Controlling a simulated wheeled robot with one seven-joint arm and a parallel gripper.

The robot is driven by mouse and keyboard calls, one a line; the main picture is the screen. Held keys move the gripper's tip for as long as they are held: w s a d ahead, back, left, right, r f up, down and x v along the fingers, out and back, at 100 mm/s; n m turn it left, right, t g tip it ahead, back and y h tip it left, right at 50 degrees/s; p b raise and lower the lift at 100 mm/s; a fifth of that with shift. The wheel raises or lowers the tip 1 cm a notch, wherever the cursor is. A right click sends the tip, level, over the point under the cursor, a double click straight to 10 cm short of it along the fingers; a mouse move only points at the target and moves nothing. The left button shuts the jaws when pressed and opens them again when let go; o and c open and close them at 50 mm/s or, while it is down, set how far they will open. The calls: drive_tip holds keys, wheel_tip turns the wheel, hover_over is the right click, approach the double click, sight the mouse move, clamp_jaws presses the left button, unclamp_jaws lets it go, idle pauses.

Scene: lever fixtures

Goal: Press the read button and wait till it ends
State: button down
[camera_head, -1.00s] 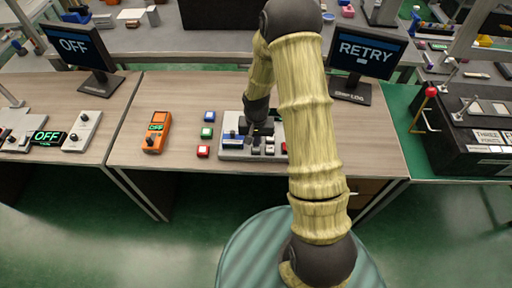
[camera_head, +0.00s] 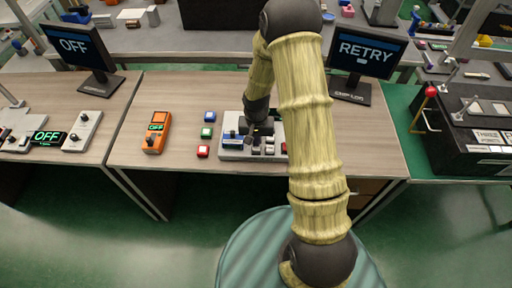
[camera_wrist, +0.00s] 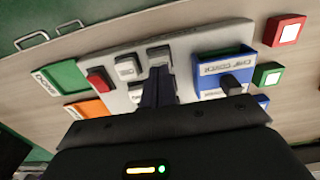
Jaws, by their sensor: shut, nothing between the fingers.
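A pale device panel (camera_head: 232,154) lies on the wooden bench, partly hidden by my arm. In the wrist view it carries a red button (camera_wrist: 98,80), a light grey button (camera_wrist: 128,68) and another grey button (camera_wrist: 160,55). I cannot read which one is the read button. My gripper (camera_wrist: 158,72) is shut and empty, its tips at the near side of the second grey button; contact cannot be told. The gripper also shows over the panel in the head view (camera_head: 262,130). A monitor (camera_head: 362,50) behind the panel reads RETRY.
A blue chip-cover holder (camera_wrist: 222,70) stands beside my fingers. Blue, green and red buttons (camera_head: 203,151) stand in a column left of the panel. Green (camera_wrist: 62,76) and orange trays flank the panel.

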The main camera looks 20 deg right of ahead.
drive_tip(key=shift+f+b, duration=0.65)
drive_tip(key=shift+f, duration=0.35)
idle(0.3)
drive_tip(key=shift+r, duration=0.1)
wheel_tip(320, 180, up, 8)
drive_tip(key=p, duration=0.6)
idle(0.5)
idle(0.4)
drive_tip(key=s+r+n+t, duration=0.2)
drive_tip(key=s+r+n, duration=0.1)
drive_tip(key=s+r, duration=1.1)
wheel_tip(320, 180, up, 4)
drive_tip(key=shift+s+r+n+t, duration=0.25)
drive_tip(key=shift+n+t, duration=0.05)
drive_tip(key=shift+w+a, duration=0.1)
drive_tip(key=shift+w, duration=0.1)
